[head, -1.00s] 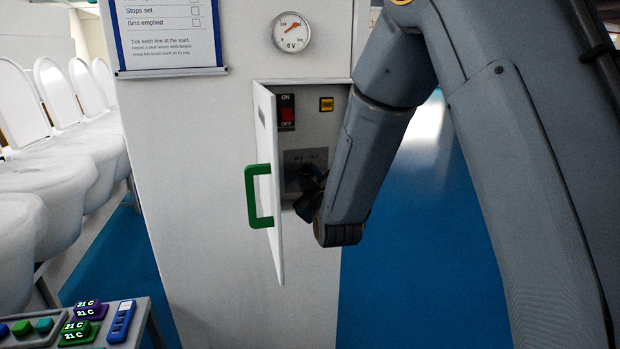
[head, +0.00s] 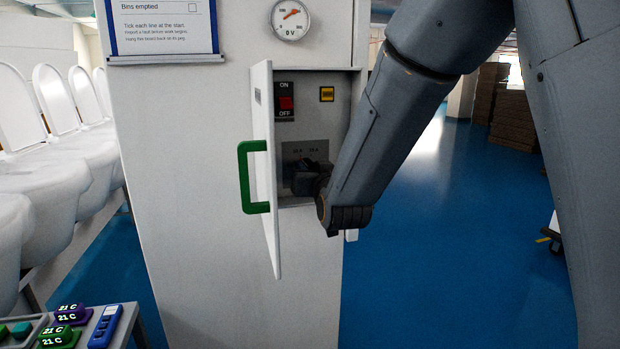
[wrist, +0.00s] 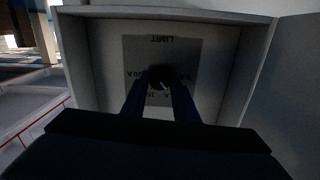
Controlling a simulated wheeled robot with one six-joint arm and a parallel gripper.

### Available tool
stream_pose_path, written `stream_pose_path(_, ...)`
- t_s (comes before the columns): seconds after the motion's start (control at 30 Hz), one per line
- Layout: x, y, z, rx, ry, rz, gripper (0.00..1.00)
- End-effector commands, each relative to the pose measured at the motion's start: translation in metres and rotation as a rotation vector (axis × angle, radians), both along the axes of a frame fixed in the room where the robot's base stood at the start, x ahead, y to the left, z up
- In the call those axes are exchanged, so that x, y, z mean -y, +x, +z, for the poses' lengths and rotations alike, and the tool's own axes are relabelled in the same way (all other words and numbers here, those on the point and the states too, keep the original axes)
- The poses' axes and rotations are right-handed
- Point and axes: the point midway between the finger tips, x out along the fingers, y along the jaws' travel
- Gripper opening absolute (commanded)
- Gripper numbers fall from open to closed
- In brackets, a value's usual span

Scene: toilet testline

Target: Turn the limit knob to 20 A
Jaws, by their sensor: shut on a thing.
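The limit knob (wrist: 162,76) is a dark round knob on a grey plate (wrist: 190,48) marked LIMIT, which appears upside down in the wrist view. A small pale mark shows on the knob. A "20 A" label is readable beside it; the other labels are partly covered. My gripper (wrist: 161,92) is shut on the knob, one finger on each side. In the head view my gripper (head: 308,178) reaches into the open cabinet, and the knob is hidden behind it. The plate (head: 292,152) shows above the gripper, its labels too small to read surely.
The cabinet door (head: 264,225) with a green handle (head: 245,178) stands open left of my gripper. A red ON/OFF switch (head: 286,103) and a yellow button (head: 326,94) sit above the plate. A gauge (head: 290,19) is higher up.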

Motion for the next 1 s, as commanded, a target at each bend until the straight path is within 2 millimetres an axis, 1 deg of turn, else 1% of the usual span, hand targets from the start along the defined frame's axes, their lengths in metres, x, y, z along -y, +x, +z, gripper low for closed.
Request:
stream_pose_path(0.1,0.0004,0.0007,-0.0023,-0.029,0.107,0.000,0.04)
stream_pose_path(1.0,0.0028,0.0014,-0.0029,-0.265,0.926,0.001,0.04)
